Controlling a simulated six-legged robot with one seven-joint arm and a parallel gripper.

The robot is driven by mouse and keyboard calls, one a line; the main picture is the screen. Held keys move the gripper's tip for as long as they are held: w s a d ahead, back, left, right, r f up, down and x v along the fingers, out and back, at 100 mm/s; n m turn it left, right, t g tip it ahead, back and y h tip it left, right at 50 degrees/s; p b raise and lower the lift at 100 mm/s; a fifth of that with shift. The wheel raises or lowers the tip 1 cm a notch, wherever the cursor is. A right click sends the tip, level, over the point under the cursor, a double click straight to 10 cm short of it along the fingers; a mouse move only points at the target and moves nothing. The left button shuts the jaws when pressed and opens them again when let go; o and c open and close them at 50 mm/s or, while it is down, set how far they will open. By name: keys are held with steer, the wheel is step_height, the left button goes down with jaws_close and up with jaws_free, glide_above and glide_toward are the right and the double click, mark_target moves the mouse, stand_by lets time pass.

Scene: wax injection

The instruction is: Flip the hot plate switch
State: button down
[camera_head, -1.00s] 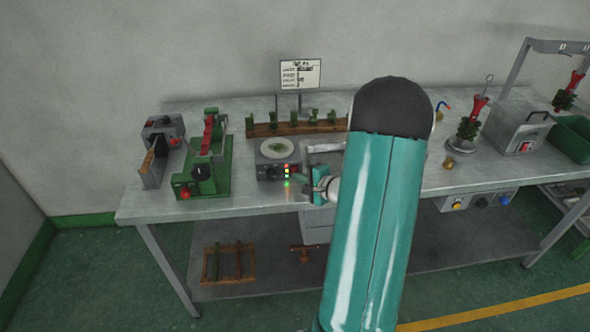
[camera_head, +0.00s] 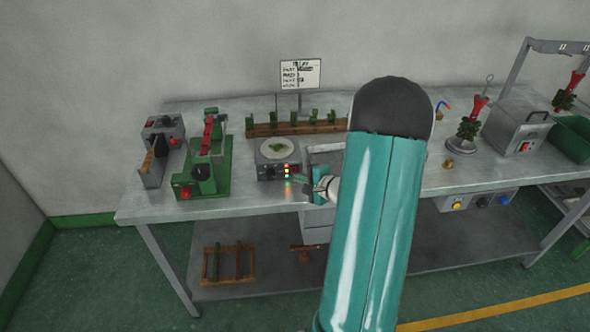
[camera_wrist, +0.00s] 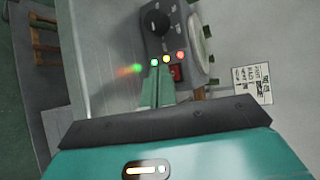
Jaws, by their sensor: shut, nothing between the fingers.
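I cannot tell whether the fingertips touch the switch. In the head view my gripper (camera_head: 305,180) is at the panel's right side, partly hidden by my arm.
A green clamp machine (camera_head: 205,170) stands left of the hot plate. A wooden rack with green pieces (camera_head: 265,130) and a sign (camera_head: 300,73) are behind it. A grey box with a red switch (camera_head: 517,128) stands far right. Bare table (camera_head: 240,205) lies along the front edge.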

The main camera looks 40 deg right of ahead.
steer(key=shift+w, duration=0.1)
steer(key=shift+w+d, duration=0.2)
steer(key=shift+w, duration=0.05)
steer(key=shift+w+d, duration=0.15)
steer(key=shift+w, duration=0.1)
stand_by(0.7)
steer(key=shift+s, duration=0.1)
steer(key=shift+s+a, duration=0.4)
steer(key=shift+s, duration=0.1)
steer(key=shift+s+a+f, duration=0.15)
steer(key=shift+s+a, duration=0.55)
steer(key=shift+s, duration=0.35)
steer(key=shift+s+a+f, duration=0.15)
steer(key=shift+s+a, duration=0.55)
steer(key=shift+s, duration=0.3)
